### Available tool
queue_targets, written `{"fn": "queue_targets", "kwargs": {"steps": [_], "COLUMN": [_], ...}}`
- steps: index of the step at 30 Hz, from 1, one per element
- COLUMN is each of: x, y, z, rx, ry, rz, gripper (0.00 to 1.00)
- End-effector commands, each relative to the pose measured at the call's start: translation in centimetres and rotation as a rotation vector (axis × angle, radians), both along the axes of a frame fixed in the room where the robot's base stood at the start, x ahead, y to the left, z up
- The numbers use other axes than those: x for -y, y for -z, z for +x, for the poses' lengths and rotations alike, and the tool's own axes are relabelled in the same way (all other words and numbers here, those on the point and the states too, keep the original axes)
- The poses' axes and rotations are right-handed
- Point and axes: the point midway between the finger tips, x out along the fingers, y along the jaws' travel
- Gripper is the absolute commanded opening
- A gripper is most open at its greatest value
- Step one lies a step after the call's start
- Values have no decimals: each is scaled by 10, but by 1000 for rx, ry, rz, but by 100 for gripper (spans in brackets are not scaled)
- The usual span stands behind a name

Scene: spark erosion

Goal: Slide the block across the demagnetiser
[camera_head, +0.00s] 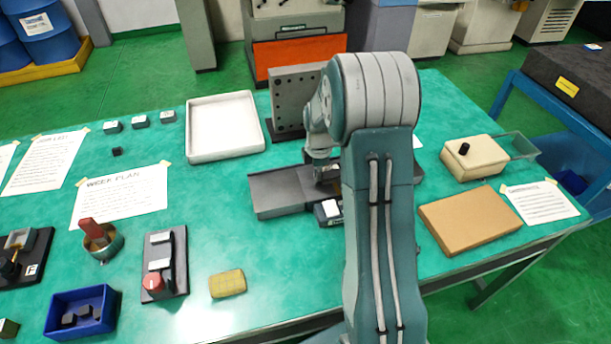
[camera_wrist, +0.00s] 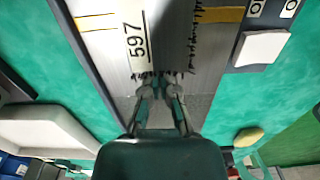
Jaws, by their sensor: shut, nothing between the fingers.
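The demagnetiser (camera_head: 280,192) is a long grey plate with a dark edge on the middle of the table. A white switch (camera_wrist: 262,48) stands on its side, and a yellow stripe (camera_wrist: 225,14) crosses its top. The block (camera_wrist: 165,40) is grey, with a white "597" label and dark bristle-like filings along its edges. It lies on the plate in the wrist view; in the head view my arm mostly hides it. My gripper (camera_wrist: 160,84) is shut and empty, its fingertips at the block's near end. I cannot tell whether they touch it.
A white tray (camera_head: 226,154) and a drilled angle plate (camera_head: 290,122) stand behind. A brown board (camera_head: 470,220) and a cream box (camera_head: 474,158) lie to the right. A blue bin (camera_head: 82,322) and a yellow pad (camera_head: 228,284) are at front left. Bare table lies left of the demagnetiser.

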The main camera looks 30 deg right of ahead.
Motion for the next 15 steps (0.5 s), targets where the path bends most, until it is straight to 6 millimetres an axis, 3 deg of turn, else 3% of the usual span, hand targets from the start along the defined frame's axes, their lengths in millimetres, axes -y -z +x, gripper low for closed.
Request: {"fn": "queue_targets", "kwargs": {"steps": [10,15], "x": [-3,-24], "y": [0,1], "z": [1,8], "rx": [0,0], "ry": [0,-1], "rz": [0,-1], "gripper": [0,0]}}
